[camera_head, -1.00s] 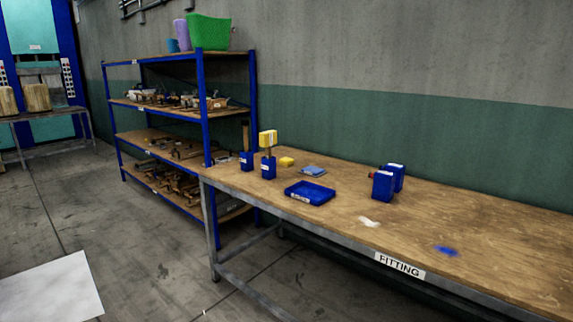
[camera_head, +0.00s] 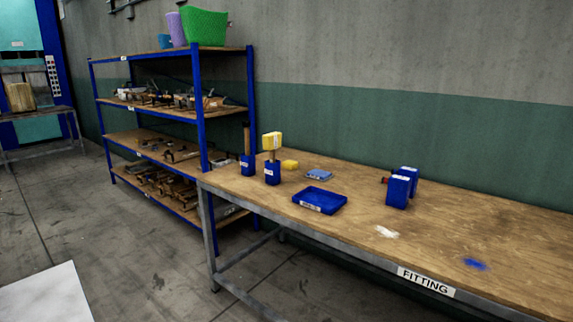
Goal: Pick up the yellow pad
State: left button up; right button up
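A small yellow pad (camera_head: 290,165) lies on the wooden fitting table (camera_head: 345,230), toward its far left part. Just left of it, a yellow block-headed tool (camera_head: 272,141) stands upright in a blue holder (camera_head: 272,174). A flat blue tray (camera_head: 320,200) lies in front of the pad, and a light blue flat piece (camera_head: 318,174) lies to its right. Neither of my grippers is in view.
A blue-framed shelf rack (camera_head: 200,130) with tools stands behind the table's left end. Two blue containers (camera_head: 400,188) stand on the table's right half. A white sheet-like surface (camera_head: 45,298) is at lower left. Grey floor (camera_head: 130,250) is clear.

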aim_at(288, 165)
jog(key=i+j, duration=0.5)
jog(key=i+j+z, duration=0.1)
jog(key=i+j, duration=0.35)
jog(key=j, duration=0.15)
jog(key=i+j, duration=0.5)
jog(key=i+j+z, duration=0.1)
jog(key=i+j, duration=0.35)
jog(key=j, duration=0.25)
